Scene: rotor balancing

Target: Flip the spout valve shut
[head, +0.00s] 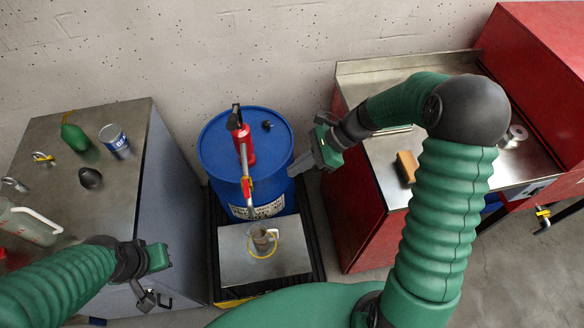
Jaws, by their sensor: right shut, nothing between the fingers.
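A red hand pump (240,140) stands on a blue drum (218,150), and its grey spout reaches forward over the drum's front edge. The spout valve (248,187), with red and yellow parts, sits near the spout's end; its lever position is too small to tell. A clear container (262,238) stands below the spout. My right gripper (294,170) is shut and empty, to the right of the valve and apart from it, near the drum's right side. My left gripper (150,298) hangs low at the left cabinet's front; its fingers are unclear.
The drum and a grey metal platform (235,265) stand on a black pallet. The left cabinet (115,195) bears a green bottle (75,137), a can (114,138) and a jug (30,225). A red bench (350,215) with a brown block (407,166) stands right.

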